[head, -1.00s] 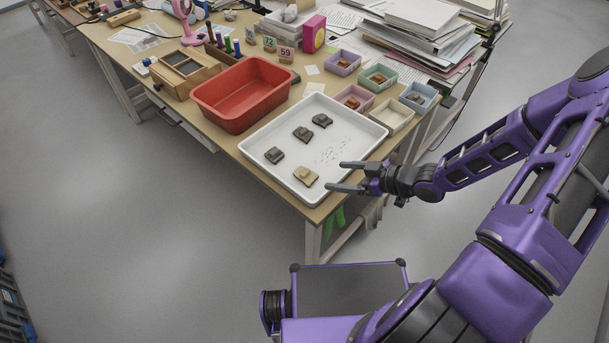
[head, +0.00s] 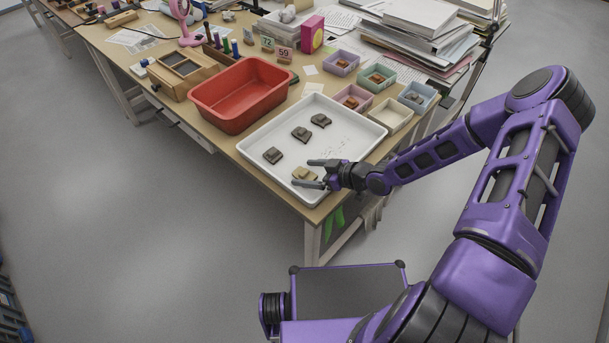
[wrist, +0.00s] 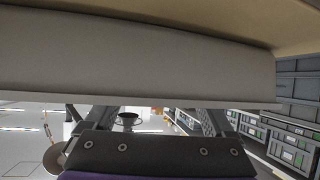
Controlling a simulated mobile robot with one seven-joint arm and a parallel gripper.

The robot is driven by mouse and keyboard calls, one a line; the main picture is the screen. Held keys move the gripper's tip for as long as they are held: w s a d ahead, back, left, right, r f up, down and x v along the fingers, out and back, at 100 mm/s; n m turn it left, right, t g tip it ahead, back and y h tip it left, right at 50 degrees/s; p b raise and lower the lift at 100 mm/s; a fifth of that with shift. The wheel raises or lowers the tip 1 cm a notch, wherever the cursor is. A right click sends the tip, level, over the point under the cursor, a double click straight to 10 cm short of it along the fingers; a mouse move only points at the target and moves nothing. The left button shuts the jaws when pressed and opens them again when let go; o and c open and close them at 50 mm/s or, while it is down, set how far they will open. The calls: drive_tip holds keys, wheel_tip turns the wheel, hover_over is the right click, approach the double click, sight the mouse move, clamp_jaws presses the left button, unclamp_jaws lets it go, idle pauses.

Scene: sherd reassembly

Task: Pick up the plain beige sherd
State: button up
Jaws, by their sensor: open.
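The plain beige sherd (head: 301,173) lies in the near corner of the white tray (head: 259,166), partly covered by my gripper in the head view. My gripper (head: 309,173) is open, and its two fingers reach left over the tray on either side of the sherd in the picture. I cannot tell its height above the sherd or whether it touches it. The wrist view does not clearly show the sherd; a broad pale surface (wrist: 130,65) fills much of it.
Several dark sherds, one of them in the tray's middle (head: 301,134), lie further back. A red tub (head: 205,107) stands behind left. Small pastel boxes, one an empty cream one (head: 390,121), stand behind right. The table's front corner is close to the tray.

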clamp_jaws()
idle(0.3)
drive_tip(key=shift+r, duration=0.1)
